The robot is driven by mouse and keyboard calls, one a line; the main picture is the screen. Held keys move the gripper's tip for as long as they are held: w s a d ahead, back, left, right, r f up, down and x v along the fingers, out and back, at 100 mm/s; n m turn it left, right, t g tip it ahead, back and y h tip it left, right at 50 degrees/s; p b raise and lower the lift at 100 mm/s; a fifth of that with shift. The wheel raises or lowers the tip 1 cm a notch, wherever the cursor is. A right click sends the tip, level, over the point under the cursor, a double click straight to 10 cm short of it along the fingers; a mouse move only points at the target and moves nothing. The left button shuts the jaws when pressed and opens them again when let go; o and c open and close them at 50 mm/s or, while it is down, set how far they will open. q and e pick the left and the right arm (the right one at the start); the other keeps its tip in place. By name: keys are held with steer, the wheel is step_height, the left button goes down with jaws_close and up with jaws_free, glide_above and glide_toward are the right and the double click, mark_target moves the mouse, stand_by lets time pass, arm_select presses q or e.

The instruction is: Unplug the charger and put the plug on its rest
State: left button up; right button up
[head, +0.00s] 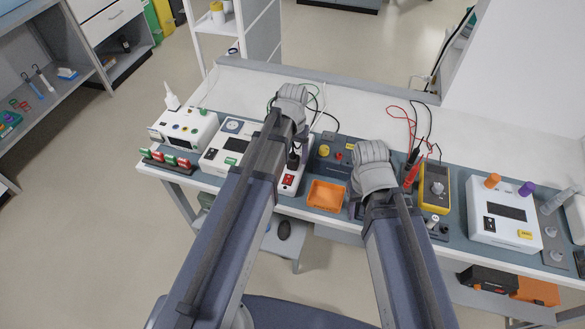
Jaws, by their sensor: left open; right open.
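A white power strip (290,184) with a lit red switch lies on the bench, partly hidden by my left arm. A black plug (293,160) appears to stand upright in it, just below my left gripper in the picture. My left gripper (291,94) is open, over the bench beyond the strip, near dark and green cables. I see nothing held in it, though its fingertips are hard to make out. My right gripper (371,154) is open and appears empty, between the dark panel and the yellow meter. I cannot tell which thing is the plug's rest.
A dark panel with yellow and red knobs (324,150) and an orange tray (326,195) lie between the arms. White devices (185,128) stand left. A yellow multimeter (434,187) with red and black probes and another white device (503,213) stand right. The back of the bench is mostly clear.

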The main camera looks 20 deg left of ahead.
arm_select(q)
steer(key=shift+f+b, duration=0.5)
steer(key=shift+f, duration=0.45)
steer(key=shift+c, duration=0.4)
jaws_close()
stand_by(0.5)
